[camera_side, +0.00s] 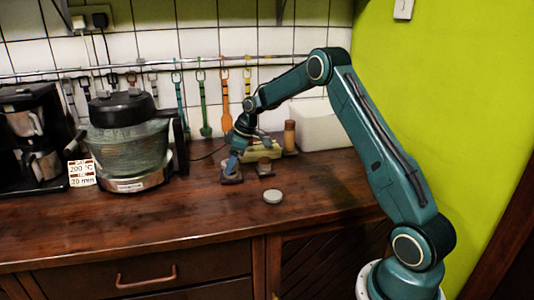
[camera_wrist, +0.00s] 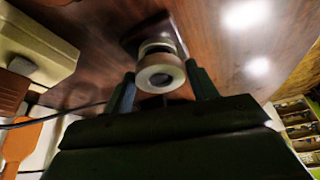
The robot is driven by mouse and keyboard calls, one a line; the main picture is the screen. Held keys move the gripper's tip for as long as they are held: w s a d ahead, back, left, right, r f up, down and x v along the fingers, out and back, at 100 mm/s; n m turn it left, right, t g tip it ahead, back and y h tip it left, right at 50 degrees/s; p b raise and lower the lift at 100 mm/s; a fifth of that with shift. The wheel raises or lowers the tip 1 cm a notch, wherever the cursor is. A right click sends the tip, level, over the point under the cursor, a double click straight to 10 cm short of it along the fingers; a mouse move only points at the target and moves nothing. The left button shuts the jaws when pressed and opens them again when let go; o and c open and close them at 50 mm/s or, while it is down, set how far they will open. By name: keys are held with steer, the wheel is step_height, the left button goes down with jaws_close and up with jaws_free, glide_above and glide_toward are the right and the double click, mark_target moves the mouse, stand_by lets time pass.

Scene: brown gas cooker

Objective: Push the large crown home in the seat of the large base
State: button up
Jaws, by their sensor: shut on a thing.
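In the wrist view, the large crown (camera_wrist: 160,78) is a pale metal ring with a dark central hole. My gripper (camera_wrist: 161,73) is shut on it, one finger on each side. The large base (camera_wrist: 130,37) shows behind the crown as a dark, square-edged piece on the counter. The crown is in line with the base; I cannot tell how deep it sits in the seat. In the side view, my gripper (camera_side: 234,165) points down at the large base (camera_side: 231,180), and the crown is mostly hidden by the fingers.
A second small dark piece (camera_side: 265,169) stands right of the base on the wooden counter (camera_side: 200,215). A pale round disc (camera_side: 272,196) lies in front. Behind are a pale box (camera_side: 318,127) and a brown jar (camera_side: 290,135). A glass-bowled cooker (camera_side: 128,150) stands left.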

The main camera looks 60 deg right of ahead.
steer(key=shift+f, duration=0.85)
steer(key=o, duration=1)
steer(key=shift+r, duration=0.1)
steer(key=v, duration=1.3)
steer(key=shift+s+d+r, duration=0.15)
steer(key=shift+s+r, duration=0.05)
steer(key=shift+r, duration=0.05)
